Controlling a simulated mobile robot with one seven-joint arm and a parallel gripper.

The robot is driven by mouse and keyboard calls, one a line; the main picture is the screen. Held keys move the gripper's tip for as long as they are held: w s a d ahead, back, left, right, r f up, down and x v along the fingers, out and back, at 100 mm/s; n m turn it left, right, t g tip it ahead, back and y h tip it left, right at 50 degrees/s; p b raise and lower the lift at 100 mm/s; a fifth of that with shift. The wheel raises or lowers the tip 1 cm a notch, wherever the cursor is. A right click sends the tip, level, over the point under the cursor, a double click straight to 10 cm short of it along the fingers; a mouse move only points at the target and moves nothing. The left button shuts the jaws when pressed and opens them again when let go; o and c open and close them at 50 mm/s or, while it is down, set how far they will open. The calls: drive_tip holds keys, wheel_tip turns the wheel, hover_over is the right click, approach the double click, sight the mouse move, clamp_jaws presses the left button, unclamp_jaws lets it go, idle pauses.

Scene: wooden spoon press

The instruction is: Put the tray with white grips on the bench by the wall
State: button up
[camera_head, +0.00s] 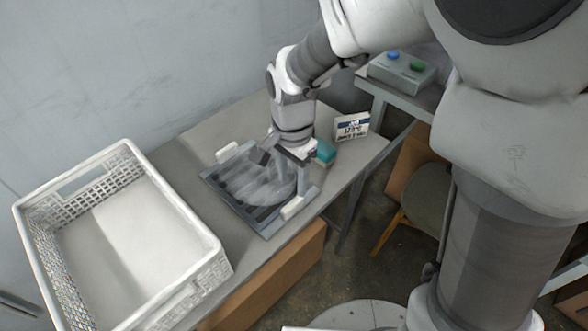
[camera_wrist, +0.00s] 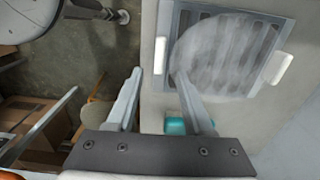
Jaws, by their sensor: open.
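The dark grey slotted tray (camera_head: 238,199) with white grips lies on the grey bench (camera_head: 209,122) along the wall. One white grip (camera_head: 228,151) is on its wall side and the other (camera_head: 292,207) on its front side. A see-through, whitish round shape (camera_head: 262,182) covers much of the tray; I cannot tell what it is. My gripper (camera_wrist: 157,73) is open over the tray. In the wrist view, one white grip (camera_wrist: 160,54) shows between the fingertips, with no visible contact. The other grip (camera_wrist: 279,68) is to the right.
A white perforated crate (camera_head: 203,232) stands left of the tray. A teal block (camera_head: 325,152) and a small sign (camera_head: 352,127) are on the bench to the right. A button box (camera_head: 402,72) stands on another table. Cardboard (camera_head: 270,275) is below the bench; a stool (camera_head: 425,192) is right.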

drive_tip(key=s+d+r+n+t+y, duration=0.1)
drive_tip(key=s+d+r+n+t, duration=0.15)
drive_tip(key=d+r, duration=0.85)
drive_tip(key=s+d+r+n+t+h, duration=0.1)
drive_tip(key=s+d+r+n+t, duration=0.2)
drive_tip(key=s+d+r+n, duration=0.2)
drive_tip(key=s+d+r, duration=0.1)
drive_tip(key=s, duration=0.2)
drive_tip(key=shift+p, duration=0.4)
drive_tip(key=shift+r+n, duration=0.1)
drive_tip(key=shift+n, duration=0.15)
wheel_tip(320, 180, up, 12)
drive_tip(key=p, duration=1.2)
drive_tip(key=shift+d, duration=0.2)
